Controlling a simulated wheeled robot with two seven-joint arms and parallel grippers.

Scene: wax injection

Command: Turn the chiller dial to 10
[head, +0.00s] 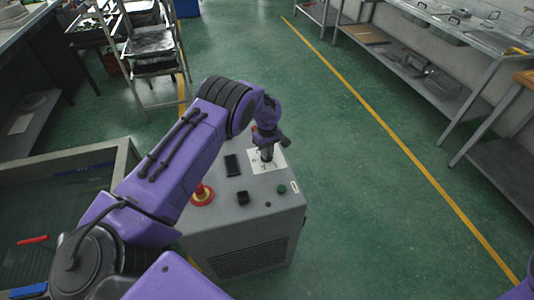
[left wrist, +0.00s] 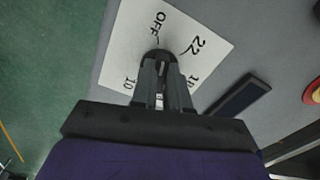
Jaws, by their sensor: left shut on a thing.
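The grey chiller (head: 240,235) stands in front of me. On its top is a white dial plate (head: 277,165), printed with OFF, 22, 10 and another number partly hidden by a finger. In the left wrist view the plate (left wrist: 130,50) is tilted, with the black dial (left wrist: 158,55) in its middle. My left gripper (head: 267,152) points down over the plate and is shut on the dial; its fingers (left wrist: 161,78) cover most of it. I cannot tell which mark the dial points to. My right gripper is not in view.
Near the dial plate are a dark flat panel (head: 232,165), a red button (head: 202,194) on a yellow ring, a black switch (head: 243,198) and a green button (head: 282,189). A glass-topped tank (head: 120,170) is at left. Open green floor lies right, with metal benches (head: 440,55) beyond.

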